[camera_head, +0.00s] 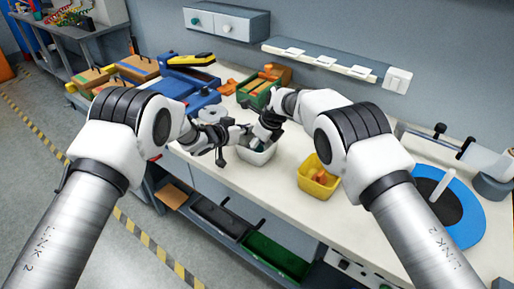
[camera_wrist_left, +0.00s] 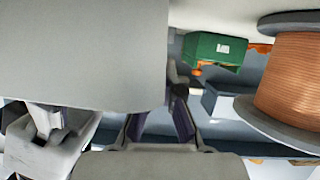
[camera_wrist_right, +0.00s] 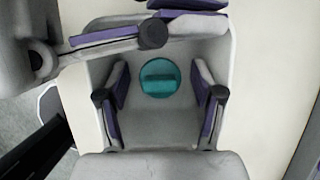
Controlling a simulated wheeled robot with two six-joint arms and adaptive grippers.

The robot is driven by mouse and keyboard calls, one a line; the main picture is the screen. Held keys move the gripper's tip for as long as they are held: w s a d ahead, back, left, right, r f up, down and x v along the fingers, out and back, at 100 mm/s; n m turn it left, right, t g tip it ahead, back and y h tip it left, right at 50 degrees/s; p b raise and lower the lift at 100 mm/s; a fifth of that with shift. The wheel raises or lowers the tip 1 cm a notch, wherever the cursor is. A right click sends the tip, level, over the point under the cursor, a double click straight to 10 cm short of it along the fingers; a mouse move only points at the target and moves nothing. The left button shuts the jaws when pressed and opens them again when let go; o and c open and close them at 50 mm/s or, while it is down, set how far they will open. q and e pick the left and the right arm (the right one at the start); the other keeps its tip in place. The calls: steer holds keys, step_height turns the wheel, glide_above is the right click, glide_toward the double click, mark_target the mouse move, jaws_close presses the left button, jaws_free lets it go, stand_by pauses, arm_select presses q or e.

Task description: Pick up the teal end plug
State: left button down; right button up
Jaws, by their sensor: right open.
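The teal end plug (camera_wrist_right: 159,78) is a round disc with a raised bar across it, lying on the floor of a pale grey bin. The bin (camera_head: 257,158) stands on the bench in the head view; its inside shows in the right wrist view (camera_wrist_right: 160,128). My right gripper (camera_wrist_right: 160,90) is open over the bin, one finger on each side of the plug, with nothing visible held. My left gripper (camera_wrist_left: 159,122) is open and empty close by, with its fingers also showing at the top of the right wrist view. In the head view the grippers largely hide the plug.
A yellow bin (camera_head: 318,178) with orange parts stands right of the grey bin. A copper-coloured spool (camera_wrist_left: 288,85) and a green box (camera_wrist_left: 214,50) are near my left gripper. A blue round plate (camera_head: 455,205) is at the right. Bench between the yellow bin and plate is clear.

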steer(key=c, duration=0.8)
steer(key=shift+c, duration=0.2)
step_height(320, 180, up, 10)
arm_select(q)
steer(key=c, duration=1.2)
jaws_free()
steer(key=shift+c, duration=0.2)
arm_select(e)
step_height(320, 180, up, 8)
steer(key=shift+r, duration=0.2)
arm_select(q)
steer(key=shift+a, duration=0.1)
